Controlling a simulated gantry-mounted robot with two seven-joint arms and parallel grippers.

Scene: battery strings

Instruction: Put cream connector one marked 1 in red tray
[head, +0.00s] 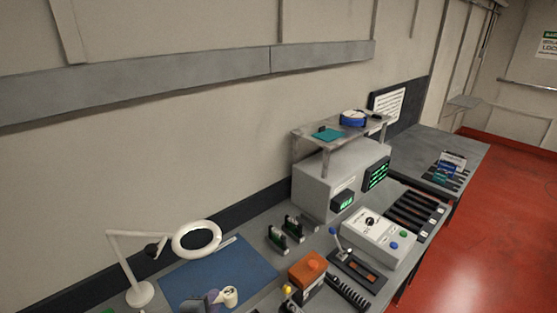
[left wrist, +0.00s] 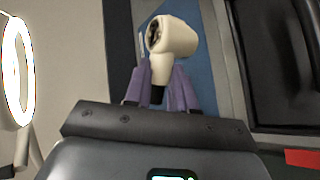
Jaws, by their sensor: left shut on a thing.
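A cream connector (head: 230,296) is at the bottom of the head view, over the blue mat (head: 225,270). My left gripper (head: 213,298), with purple fingers, is shut on it. In the left wrist view the cream connector (left wrist: 175,36) sits between the purple fingertips of my left gripper (left wrist: 163,72), its dark round opening facing left and a dark stem pointing down between the fingers. No mark 1 can be read. No red tray can be made out for sure. My right gripper is not in view.
A ring lamp (head: 197,239) stands at the mat's left. An orange-topped box (head: 307,268), a white control box (head: 378,236) and a grey cabinet with a shelf (head: 330,185) stand to the right. A small red patch (left wrist: 303,158) shows at the wrist view's lower right. Part of the blue mat is clear.

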